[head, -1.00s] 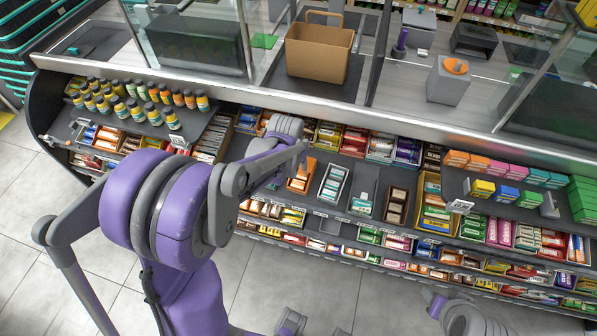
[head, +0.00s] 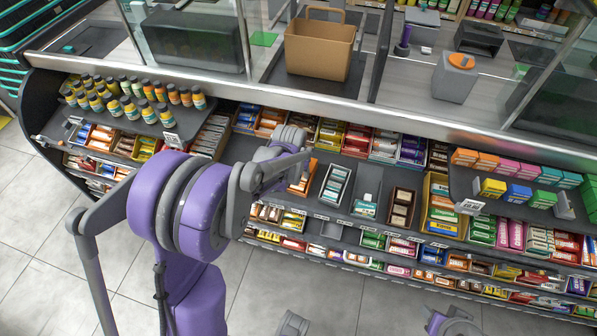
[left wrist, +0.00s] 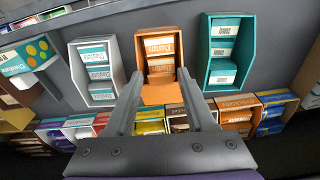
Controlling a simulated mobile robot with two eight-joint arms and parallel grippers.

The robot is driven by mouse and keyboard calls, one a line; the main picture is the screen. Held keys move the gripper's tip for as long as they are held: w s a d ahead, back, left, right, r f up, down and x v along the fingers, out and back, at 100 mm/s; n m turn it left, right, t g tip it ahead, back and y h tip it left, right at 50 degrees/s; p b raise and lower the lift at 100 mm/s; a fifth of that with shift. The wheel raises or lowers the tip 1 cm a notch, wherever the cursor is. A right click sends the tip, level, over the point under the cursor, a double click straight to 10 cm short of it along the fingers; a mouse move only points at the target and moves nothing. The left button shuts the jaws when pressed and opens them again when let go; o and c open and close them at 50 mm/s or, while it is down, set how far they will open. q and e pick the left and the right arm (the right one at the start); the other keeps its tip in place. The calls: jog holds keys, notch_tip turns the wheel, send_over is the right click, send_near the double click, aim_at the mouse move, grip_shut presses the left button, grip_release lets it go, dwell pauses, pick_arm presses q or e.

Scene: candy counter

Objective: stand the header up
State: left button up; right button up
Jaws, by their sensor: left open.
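In the left wrist view an orange display box (left wrist: 161,47) holding white-labelled packs stands upright on the dark shelf. A plain orange panel (left wrist: 157,94) is at its near end; I take it for the header, and it looks low rather than upright. My left gripper (left wrist: 159,76) is open, its fingers to the left and right of this panel. I cannot tell whether they touch it. In the head view the orange box (head: 303,185) is partly hidden behind my left wrist, and the fingertips are not clear.
A white box (left wrist: 96,71) and a teal box (left wrist: 222,52) stand close on both sides of the orange box. Several candy boxes line the adjoining row (left wrist: 237,105). Above the shelf is the counter edge (head: 400,120), with a brown carton (head: 320,50) on the counter.

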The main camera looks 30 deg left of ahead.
aim_at(299, 172)
pick_arm(q)
jog(key=c, duration=0.5)
jog(key=shift+w+r+p, duration=0.2)
jog(key=shift+r+p, duration=0.35)
jog(key=shift+r, duration=0.4)
jog(key=shift+w+r, duration=0.1)
jog(key=shift+r, duration=0.05)
jog(key=shift+w+a+r+p, duration=0.1)
jog(key=shift+w+r+p, duration=0.2)
jog(key=shift+r+p, duration=0.25)
jog(key=shift+w+r+p, duration=0.3)
jog(key=shift+w+r, duration=0.1)
jog(key=shift+r, duration=0.2)
jog(key=shift+w+r, duration=0.1)
